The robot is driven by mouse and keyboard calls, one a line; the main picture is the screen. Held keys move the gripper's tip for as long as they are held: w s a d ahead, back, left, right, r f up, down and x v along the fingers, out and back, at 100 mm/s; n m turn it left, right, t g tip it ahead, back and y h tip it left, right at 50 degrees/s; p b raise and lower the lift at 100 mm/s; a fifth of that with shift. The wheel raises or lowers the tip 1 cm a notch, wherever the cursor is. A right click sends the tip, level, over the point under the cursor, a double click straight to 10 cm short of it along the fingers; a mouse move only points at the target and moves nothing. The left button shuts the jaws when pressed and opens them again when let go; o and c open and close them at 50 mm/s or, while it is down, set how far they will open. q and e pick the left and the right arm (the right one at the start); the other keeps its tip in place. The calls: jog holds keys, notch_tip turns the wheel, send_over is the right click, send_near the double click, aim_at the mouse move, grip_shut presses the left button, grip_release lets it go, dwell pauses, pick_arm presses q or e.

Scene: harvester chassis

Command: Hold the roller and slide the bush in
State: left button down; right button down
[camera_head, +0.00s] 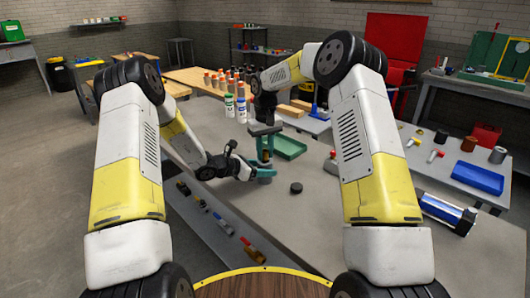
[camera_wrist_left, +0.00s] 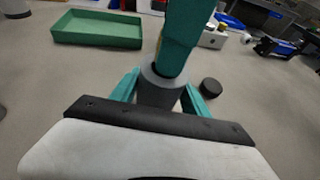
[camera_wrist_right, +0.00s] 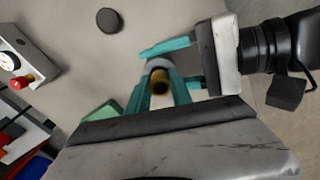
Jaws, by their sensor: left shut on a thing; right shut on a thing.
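The grey roller (camera_head: 265,175) stands upright just above or on the table, and my left gripper (camera_head: 258,171) is shut around it. In the left wrist view the roller (camera_wrist_left: 160,90) sits between the teal fingers, its top rim showing. My right gripper (camera_head: 265,132) is directly above, pointing down. In the right wrist view the brass-yellow bush (camera_wrist_right: 160,88) is between my right gripper's teal fingers, which are shut on it. The bush is over the roller's grey rim (camera_wrist_right: 158,64), looking roughly in line. I cannot tell whether it has entered the bore.
A black round disc (camera_head: 296,188) lies on the table right of the roller. A green tray (camera_head: 288,147) stands behind. Several bottles stand farther back. A blue-and-silver cylinder (camera_head: 447,213) lies at right. The front table middle is clear.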

jog(key=shift+f, duration=0.6)
dwell(1.1)
jog(key=c, duration=1.1)
grip_release()
jog(key=shift+o, duration=0.2)
jog(key=shift+s+f, duration=0.1)
notch_tip(320, 180, up, 12)
pick_arm(q)
jog(key=shift+c, duration=2.3)
grip_release()
